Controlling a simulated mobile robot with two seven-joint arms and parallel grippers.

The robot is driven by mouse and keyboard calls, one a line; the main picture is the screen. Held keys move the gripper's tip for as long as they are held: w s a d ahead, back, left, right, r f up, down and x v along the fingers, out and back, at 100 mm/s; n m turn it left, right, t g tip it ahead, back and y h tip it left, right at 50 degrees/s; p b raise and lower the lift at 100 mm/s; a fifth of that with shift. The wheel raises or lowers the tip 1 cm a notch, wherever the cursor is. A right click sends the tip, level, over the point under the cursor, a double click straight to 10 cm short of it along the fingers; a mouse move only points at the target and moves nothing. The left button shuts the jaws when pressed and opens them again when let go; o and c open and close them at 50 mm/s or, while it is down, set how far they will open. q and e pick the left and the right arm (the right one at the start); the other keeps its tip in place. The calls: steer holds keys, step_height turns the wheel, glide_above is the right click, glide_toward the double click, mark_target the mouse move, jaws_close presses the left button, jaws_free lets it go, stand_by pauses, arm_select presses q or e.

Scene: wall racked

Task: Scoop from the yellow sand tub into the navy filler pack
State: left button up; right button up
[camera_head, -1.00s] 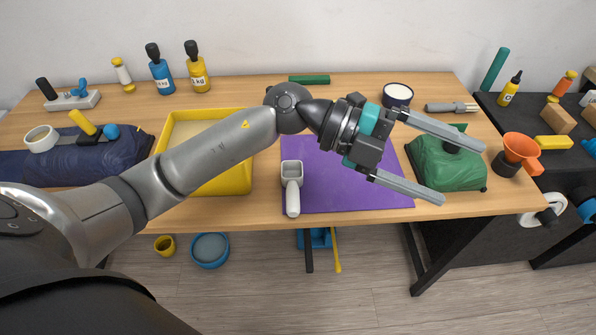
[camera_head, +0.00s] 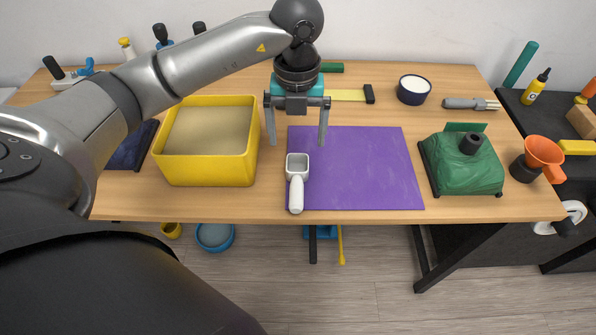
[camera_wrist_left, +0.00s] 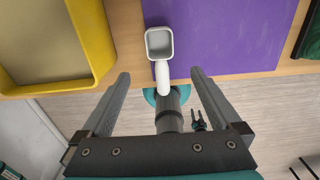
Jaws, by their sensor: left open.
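My left gripper (camera_head: 297,142) points down, open and empty, above the table just behind the white scoop (camera_head: 297,167). The scoop lies empty at the left edge of the purple mat, its handle towards the table's front edge. In the left wrist view, the scoop's handle (camera_wrist_left: 163,78) shows between the open fingers, apart from both. The yellow sand tub (camera_head: 205,174), holding pale sand (camera_head: 210,128), stands left of the gripper. The navy filler pack (camera_head: 130,147) lies at the far left, mostly hidden behind my left arm. My right gripper is not in view.
The purple mat (camera_head: 360,165) is otherwise clear. A green pack (camera_head: 465,172) with a dark spout sits to its right, beside an orange funnel (camera_head: 543,153). A white-filled bowl (camera_head: 414,89) and a brush (camera_head: 470,103) lie at the back right. Bottles stand at the back left.

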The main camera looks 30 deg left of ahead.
arm_select(q)
glide_above(297, 167)
steer(key=f, duration=0.6)
steer(key=shift+s+d+b, duration=0.2)
steer(key=shift+s+b, duration=0.05)
steer(key=shift+b, duration=0.05)
steer(key=shift+w+a+f+b, duration=0.1)
steer(key=shift+w+f+b, duration=0.1)
steer(key=shift+f, duration=1.15)
steer(key=shift+w+a+f+b, duration=0.1)
steer(key=shift+f+b, duration=0.05)
steer(key=shift+f, duration=1.2)
steer(key=shift+r, duration=0.1)
jaws_close()
